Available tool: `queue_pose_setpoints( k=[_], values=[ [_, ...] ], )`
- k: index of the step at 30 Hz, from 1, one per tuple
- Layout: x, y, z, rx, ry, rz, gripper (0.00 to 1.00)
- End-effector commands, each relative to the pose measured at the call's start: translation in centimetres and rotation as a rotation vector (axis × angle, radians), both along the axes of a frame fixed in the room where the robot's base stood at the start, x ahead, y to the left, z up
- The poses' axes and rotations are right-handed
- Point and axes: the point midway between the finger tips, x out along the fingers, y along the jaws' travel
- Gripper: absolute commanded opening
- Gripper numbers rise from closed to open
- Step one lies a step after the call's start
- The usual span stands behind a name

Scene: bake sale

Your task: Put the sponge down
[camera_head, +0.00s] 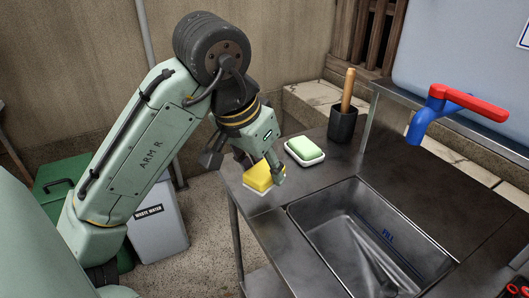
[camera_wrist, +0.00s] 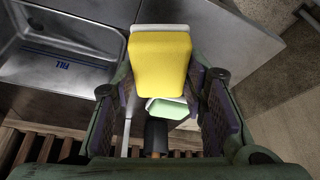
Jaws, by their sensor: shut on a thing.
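A yellow sponge (camera_head: 257,178) is between the fingers of my gripper (camera_head: 264,170), at the near left corner of the metal sink counter (camera_head: 240,180). A thin white edge (camera_head: 262,191) shows under the sponge; I cannot tell if it is a dish or the sponge's own layer. In the wrist view the sponge (camera_wrist: 160,65) fills the space between the two fingers of my gripper (camera_wrist: 162,85), which is shut on it. The white edge (camera_wrist: 160,27) shows beyond its far end. The sponge is low over the counter; whether it touches is unclear.
A green soap bar (camera_head: 304,148) in a white dish stands just behind the sponge. A dark holder (camera_head: 342,125) with a wooden handle is further back. The sink basin (camera_head: 365,240) opens to the right, under a blue tap with a red lever (camera_head: 468,103). A waste water bin (camera_head: 160,225) stands left.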

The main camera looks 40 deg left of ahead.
Motion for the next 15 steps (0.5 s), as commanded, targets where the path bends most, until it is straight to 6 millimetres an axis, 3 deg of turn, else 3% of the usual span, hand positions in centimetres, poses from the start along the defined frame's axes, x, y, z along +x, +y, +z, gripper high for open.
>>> queue_pose_setpoints(
  k=[6,15],
  values=[
    [4.2,3.6,-0.3,-0.003,0.001,0.002,0.17],
    [6.5,5.8,-0.7,-0.002,0.001,0.001,0.17]
  ],
)
